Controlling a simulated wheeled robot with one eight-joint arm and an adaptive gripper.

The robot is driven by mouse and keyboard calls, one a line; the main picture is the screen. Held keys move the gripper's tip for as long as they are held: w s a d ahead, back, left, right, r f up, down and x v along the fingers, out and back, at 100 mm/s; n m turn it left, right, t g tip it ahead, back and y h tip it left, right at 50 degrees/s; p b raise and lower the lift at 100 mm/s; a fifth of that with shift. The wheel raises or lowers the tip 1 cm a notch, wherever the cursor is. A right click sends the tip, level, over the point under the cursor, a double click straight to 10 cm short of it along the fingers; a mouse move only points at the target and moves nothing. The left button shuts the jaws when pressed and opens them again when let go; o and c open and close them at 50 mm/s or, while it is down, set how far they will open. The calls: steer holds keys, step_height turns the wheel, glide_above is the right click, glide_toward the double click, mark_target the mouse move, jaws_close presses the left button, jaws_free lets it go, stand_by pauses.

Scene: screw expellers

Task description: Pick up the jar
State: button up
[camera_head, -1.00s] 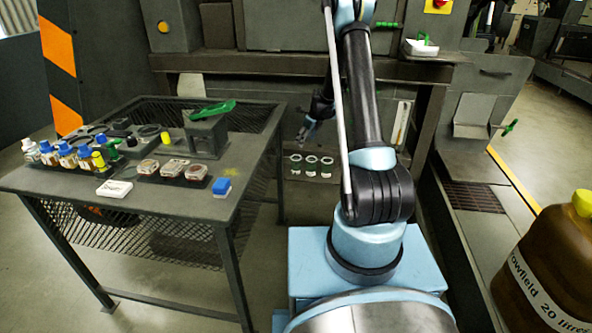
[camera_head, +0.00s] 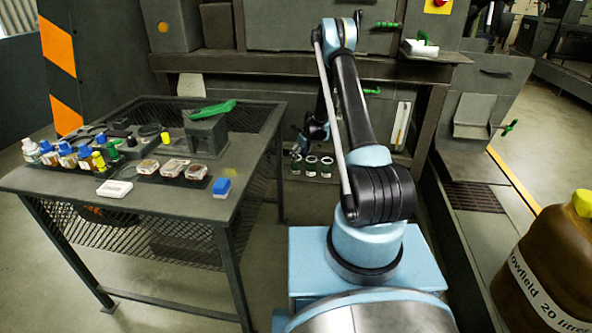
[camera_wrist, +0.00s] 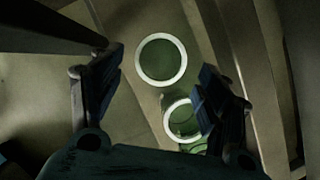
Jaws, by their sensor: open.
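Three small greenish jars with pale round rims stand in a row on a low shelf under the machine bench: a left one (camera_head: 296,168), a middle one (camera_head: 311,169) and a right one (camera_head: 326,170). In the wrist view I look down on a near-full round jar rim (camera_wrist: 161,60), a second jar (camera_wrist: 182,119) partly behind the right finger, and a third (camera_wrist: 195,147) mostly hidden. My gripper (camera_head: 297,150) is just above the left jar. In the wrist view its fingers (camera_wrist: 163,82) are spread apart, with nothing held between them.
The machine bench (camera_head: 270,61) overhangs the shelf. A large brown jug (camera_head: 553,262) stands at the lower right. A bare strip of floor lies beyond it.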

mark_target(296, 165)
steer(key=shift+x, duration=4.45)
steer(key=c, duration=1.2)
